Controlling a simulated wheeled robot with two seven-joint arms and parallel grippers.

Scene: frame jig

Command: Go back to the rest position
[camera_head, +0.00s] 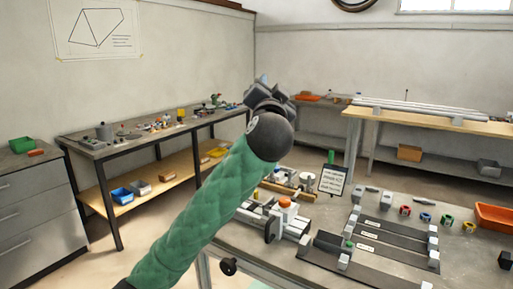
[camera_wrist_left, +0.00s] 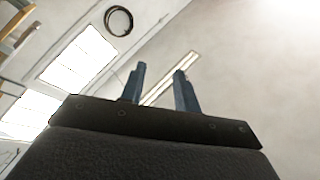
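My left arm, in a green quilted sleeve, rises from the lower left of the head view. My left gripper (camera_head: 264,80) is at its upper end, raised above the bench and mostly hidden behind the dark wrist. In the left wrist view the left gripper (camera_wrist_left: 160,85) has two blue-grey fingers standing apart, with nothing between them. Behind them are wall, ceiling and bright windows. My right gripper is not in view.
The workbench (camera_head: 262,240) at the lower right carries a clamp device with an orange knob (camera_head: 287,202), dark jig strips (camera_head: 372,237), coloured rings, an orange bin (camera_head: 495,217) and a small sign (camera_head: 332,180). Side benches line the walls. The air around the raised gripper looks clear.

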